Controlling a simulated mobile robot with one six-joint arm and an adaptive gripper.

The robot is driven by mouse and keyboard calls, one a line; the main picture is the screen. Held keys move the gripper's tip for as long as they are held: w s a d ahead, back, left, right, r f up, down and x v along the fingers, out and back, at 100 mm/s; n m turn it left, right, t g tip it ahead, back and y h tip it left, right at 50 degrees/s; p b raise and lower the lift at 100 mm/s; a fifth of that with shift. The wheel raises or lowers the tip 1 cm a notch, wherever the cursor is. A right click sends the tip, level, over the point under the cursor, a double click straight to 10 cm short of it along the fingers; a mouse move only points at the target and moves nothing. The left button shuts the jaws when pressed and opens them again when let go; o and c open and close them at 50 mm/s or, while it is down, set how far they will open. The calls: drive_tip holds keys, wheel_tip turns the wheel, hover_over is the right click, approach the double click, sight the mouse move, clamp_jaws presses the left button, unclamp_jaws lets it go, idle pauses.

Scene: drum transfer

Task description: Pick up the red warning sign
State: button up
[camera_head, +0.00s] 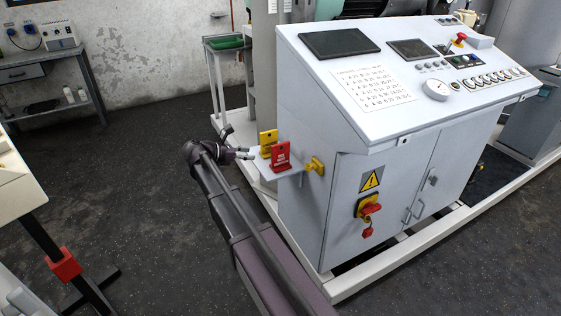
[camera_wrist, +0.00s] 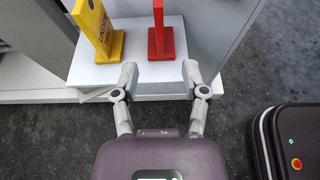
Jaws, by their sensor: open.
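The red warning sign (camera_head: 280,157) stands upright on a small white shelf (camera_head: 284,172) on the side of the control cabinet. In the wrist view the red sign (camera_wrist: 160,38) is seen nearly edge-on, on its red base. A yellow sign (camera_head: 267,142) stands beside it; in the wrist view this yellow sign (camera_wrist: 95,28) is on the left. My gripper (camera_head: 248,153) is open and empty at the shelf's edge. In the wrist view my gripper's fingertips (camera_wrist: 160,72) are spread on either side of the line to the red sign, just short of its base.
The dark floor (camera_head: 140,190) to the left is clear.

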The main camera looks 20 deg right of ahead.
sight(272, 154)
drive_tip(key=b+x, duration=0.2)
drive_tip(key=x, duration=0.5)
drive_tip(key=shift+d+f+b, duration=0.2)
drive_tip(key=shift+d+b, duration=0.1)
drive_tip(key=shift+b, duration=0.1)
drive_tip(key=shift+d+f, duration=0.1)
drive_tip(key=shift+d, duration=0.4)
drive_tip(key=shift+b+x, duration=0.8)
drive_tip(key=shift+x, duration=1.8)
drive_tip(key=shift+w, duration=0.1)
clamp_jaws()
